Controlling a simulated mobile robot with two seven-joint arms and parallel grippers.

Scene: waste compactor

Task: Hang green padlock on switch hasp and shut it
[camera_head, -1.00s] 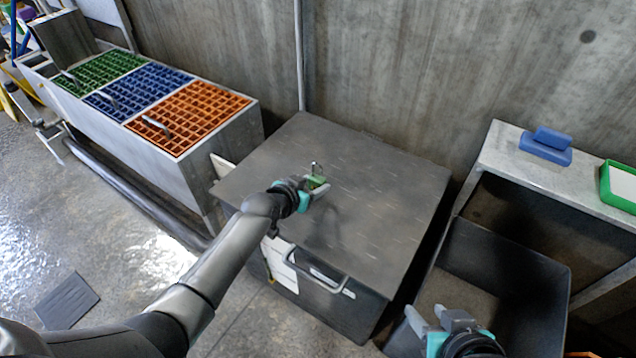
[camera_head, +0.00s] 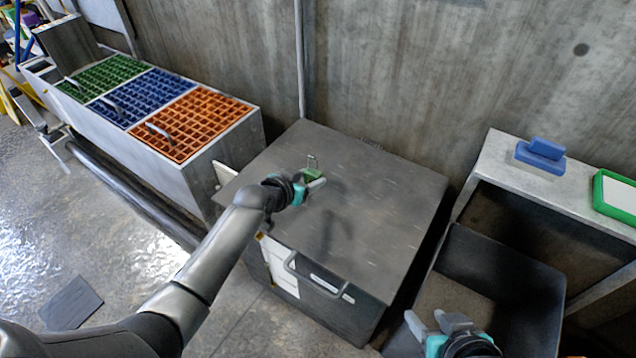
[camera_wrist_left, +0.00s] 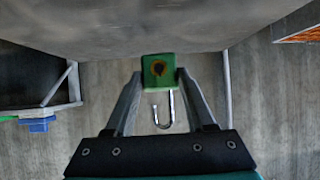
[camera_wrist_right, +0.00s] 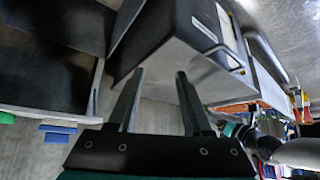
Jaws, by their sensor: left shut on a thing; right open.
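The green padlock (camera_head: 312,174) is held over the grey top of the large box (camera_head: 370,215). My left gripper (camera_head: 315,182) is shut on its body, with the shackle pointing up in the head view. In the left wrist view the padlock body (camera_wrist_left: 159,70) sits between the fingertips. Its metal shackle (camera_wrist_left: 171,108) is J-shaped, with one leg ending short of the body, so it stands open. My right gripper (camera_head: 436,324) is open and empty, low at the right, in front of the dark bin. I cannot make out the switch hasp in any view.
A long bin with green, blue and orange grid lids (camera_head: 187,128) stands at the left. A dark open bin (camera_head: 505,275) is at the right, under a shelf with a blue block (camera_head: 540,156) and a green-rimmed tray (camera_head: 618,195). A concrete wall is behind.

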